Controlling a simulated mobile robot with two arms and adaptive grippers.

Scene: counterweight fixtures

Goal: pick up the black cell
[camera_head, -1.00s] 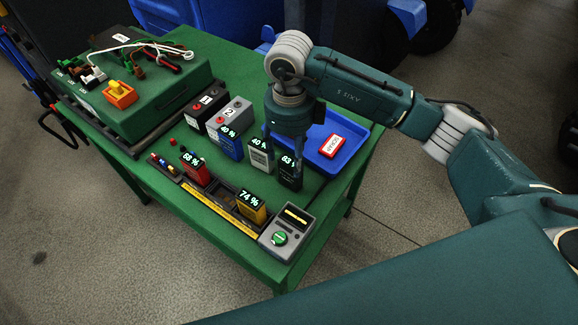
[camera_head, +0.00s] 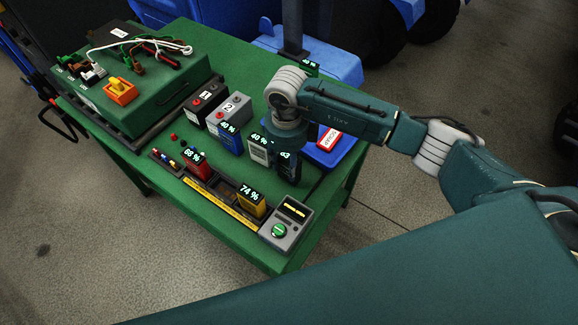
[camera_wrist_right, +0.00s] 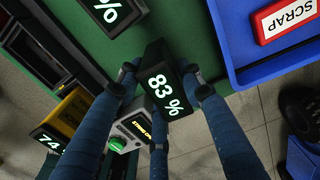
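The black cell marked 83 % (camera_wrist_right: 165,90) stands upright on the green table; it also shows in the camera_head view (camera_head: 289,170), partly hidden under my right gripper. My right gripper (camera_wrist_right: 165,84) is down around the cell, pointing at the table. Its fingers are spread on different sides of the cell, and narrow gaps seem to show beside it. The cell does not look lifted. My left gripper is not in view.
A grey cell (camera_head: 259,151) and a blue cell (camera_head: 231,142) stand close to the left. A blue tray (camera_head: 349,148) with a red SCRAP label lies right. A rack with red (camera_head: 198,167) and yellow (camera_head: 250,202) cells and a grey tester (camera_head: 286,226) is in front.

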